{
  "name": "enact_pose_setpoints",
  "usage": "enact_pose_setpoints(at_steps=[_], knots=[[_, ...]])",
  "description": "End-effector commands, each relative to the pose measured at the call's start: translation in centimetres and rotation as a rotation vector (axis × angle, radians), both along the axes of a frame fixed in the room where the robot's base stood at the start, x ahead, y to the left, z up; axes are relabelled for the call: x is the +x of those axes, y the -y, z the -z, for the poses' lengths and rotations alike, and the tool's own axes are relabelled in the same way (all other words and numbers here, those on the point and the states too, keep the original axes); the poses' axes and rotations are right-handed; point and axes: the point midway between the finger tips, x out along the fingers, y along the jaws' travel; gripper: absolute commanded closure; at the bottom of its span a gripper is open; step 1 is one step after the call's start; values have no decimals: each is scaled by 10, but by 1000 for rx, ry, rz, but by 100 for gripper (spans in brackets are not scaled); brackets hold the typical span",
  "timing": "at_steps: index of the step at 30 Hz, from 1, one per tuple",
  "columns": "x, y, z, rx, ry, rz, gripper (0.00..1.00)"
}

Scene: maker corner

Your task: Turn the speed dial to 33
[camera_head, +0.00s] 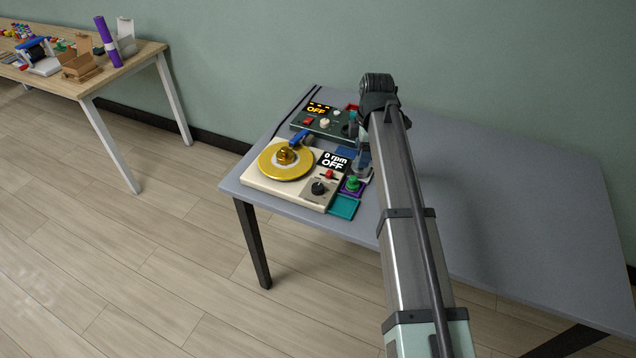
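The cream turntable unit (262,184) with a yellow platter (284,163) sits on the grey table's left end. A small red knob (330,174) is just behind the dial. My gripper (361,172) points down to the right of the unit, apart from the dial in the picture. It is partly hidden by my arm, and its finger opening cannot be made out.
A green mushroom button (352,183) on a purple base stands right of the unit, with a teal tray (344,207) in front. A dark green control box (324,126), also showing "OFF", is behind. The table's right side (520,210) is bare.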

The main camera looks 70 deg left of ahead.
Motion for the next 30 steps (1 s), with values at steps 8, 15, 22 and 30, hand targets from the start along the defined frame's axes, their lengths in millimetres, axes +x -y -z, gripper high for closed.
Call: enact_pose_setpoints(at_steps=[8, 15, 22, 30], knots=[[-100, -17, -29, -104, 18, -272, 35], [-124, -17, -32, -134, 21, -340, 35], [-124, -16, -6, -135, 19, -340, 35], [-124, -16, 42, -134, 20, -339, 35]])
